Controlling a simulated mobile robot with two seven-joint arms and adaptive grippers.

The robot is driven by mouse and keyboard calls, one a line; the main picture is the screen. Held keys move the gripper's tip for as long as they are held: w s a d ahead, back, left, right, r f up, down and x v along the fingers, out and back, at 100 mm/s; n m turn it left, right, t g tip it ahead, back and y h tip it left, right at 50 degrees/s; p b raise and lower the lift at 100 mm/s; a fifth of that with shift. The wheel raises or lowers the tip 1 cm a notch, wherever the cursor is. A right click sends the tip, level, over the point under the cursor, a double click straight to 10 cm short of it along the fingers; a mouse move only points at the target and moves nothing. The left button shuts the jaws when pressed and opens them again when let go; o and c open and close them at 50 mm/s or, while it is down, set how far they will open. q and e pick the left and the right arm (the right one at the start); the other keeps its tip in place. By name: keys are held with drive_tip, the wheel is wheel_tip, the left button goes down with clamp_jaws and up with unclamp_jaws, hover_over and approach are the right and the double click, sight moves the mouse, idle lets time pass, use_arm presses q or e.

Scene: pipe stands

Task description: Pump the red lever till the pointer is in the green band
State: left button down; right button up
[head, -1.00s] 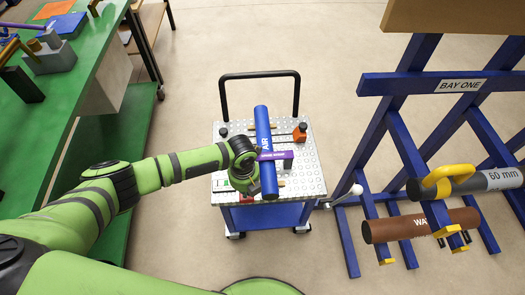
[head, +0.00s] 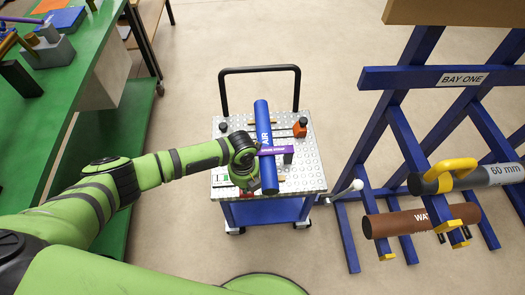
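My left gripper (head: 254,170) is over the left part of a metal-topped cart (head: 308,172), beside a blue pipe (head: 263,120) marked AIR. Its fingers are dark and partly hidden by the wrist and pipe, so I cannot tell whether they are open or shut. A purple labelled strip (head: 276,150) shows by the gripper and crosses the pipe. A small red part (head: 246,192) shows low at the cart's front edge; I cannot tell if it is the lever. A small white and green patch (head: 221,183) lies left of the gripper; no pointer can be made out. My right gripper is out of view.
An orange block (head: 300,130) and a black knob (head: 223,127) are on the cart, with a black push handle (head: 260,69) behind. A blue BAY ONE rack (head: 410,75) holding pipes stands right. A green bench (head: 85,60) stands left.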

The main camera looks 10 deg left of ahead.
sight(247, 195)
use_arm(q)
drive_tip(key=shift+f+b, duration=2.15)
drive_tip(key=shift+f, duration=0.8)
wheel_tip(247, 195, up, 7)
drive_tip(key=p, duration=0.7)
drive_tip(key=shift+f+b, duration=3)
drive_tip(key=shift+f, duration=0.55)
